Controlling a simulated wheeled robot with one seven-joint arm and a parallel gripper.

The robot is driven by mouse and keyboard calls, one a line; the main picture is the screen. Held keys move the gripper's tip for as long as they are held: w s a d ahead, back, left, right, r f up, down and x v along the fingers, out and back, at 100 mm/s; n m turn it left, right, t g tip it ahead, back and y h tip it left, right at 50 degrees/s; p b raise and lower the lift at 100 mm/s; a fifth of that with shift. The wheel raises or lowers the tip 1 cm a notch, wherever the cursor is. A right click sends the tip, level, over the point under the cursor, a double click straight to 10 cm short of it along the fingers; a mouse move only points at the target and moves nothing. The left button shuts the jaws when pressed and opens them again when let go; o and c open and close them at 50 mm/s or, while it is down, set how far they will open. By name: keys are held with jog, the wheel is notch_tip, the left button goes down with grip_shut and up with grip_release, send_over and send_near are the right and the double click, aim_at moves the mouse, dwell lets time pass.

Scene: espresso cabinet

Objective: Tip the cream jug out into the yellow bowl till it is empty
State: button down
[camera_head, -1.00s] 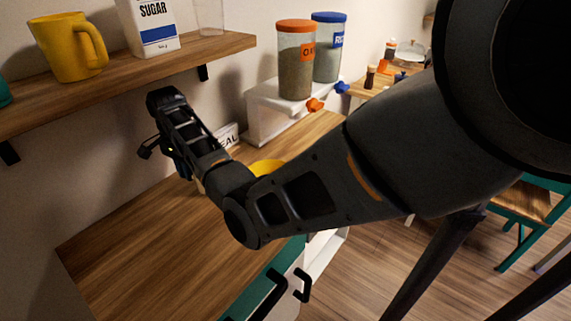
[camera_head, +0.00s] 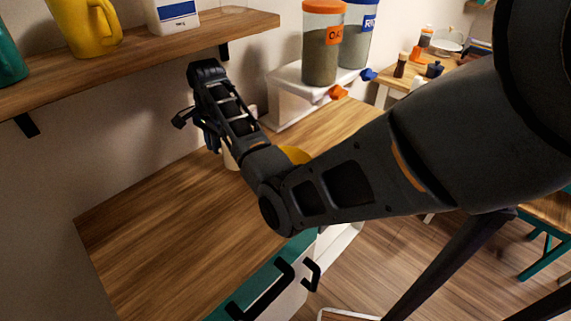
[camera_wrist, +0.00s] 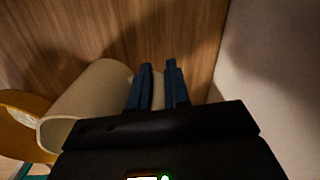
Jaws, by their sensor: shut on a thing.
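The cream-coloured jug (camera_wrist: 88,100) fills the left of the wrist view, its round mouth towards the yellow bowl (camera_wrist: 14,125) at the left edge. My gripper (camera_wrist: 159,66) is shut, its dark fingers at the jug's right side; the grip point is partly hidden. In the head view a small part of the jug (camera_head: 230,160) shows beneath my arm, and a sliver of the bowl (camera_head: 296,153) shows behind it. I cannot tell the jug's exact tilt.
The wooden counter (camera_head: 160,240) is clear at the front left. A shelf (camera_head: 130,60) with a yellow mug (camera_head: 85,30) and a sugar box (camera_head: 174,14) is above. Orange-lidded (camera_head: 321,45) and blue-lidded (camera_head: 356,35) dispensers stand on a white stand behind.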

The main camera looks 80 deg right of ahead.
jog(key=shift+s+a+r+t+h, duration=0.1)
jog(key=shift+s+r+t+h, duration=0.05)
jog(key=shift+s+r+t, duration=0.5)
jog(key=shift+s+a+r+t+h, duration=0.15)
jog(key=shift+s+r+t, duration=0.25)
jog(key=shift+r+t, duration=0.45)
jog(key=s+r+t, duration=0.3)
jog(key=r, duration=0.3)
jog(key=shift+s+a+r+t+h, duration=0.3)
jog(key=shift+s+r+h, duration=0.05)
jog(key=shift+r+h, duration=0.05)
jog(key=shift+s, duration=0.15)
jog(key=shift+s+a+r+t+h, duration=0.15)
jog(key=shift+s+t, duration=0.1)
jog(key=shift+t, duration=0.3)
jog(key=shift+s+r+t+h, duration=0.15)
jog(key=shift+s+t, duration=0.1)
jog(key=shift+t, duration=0.3)
jog(key=shift+s+t, duration=0.25)
jog(key=shift+t, duration=0.15)
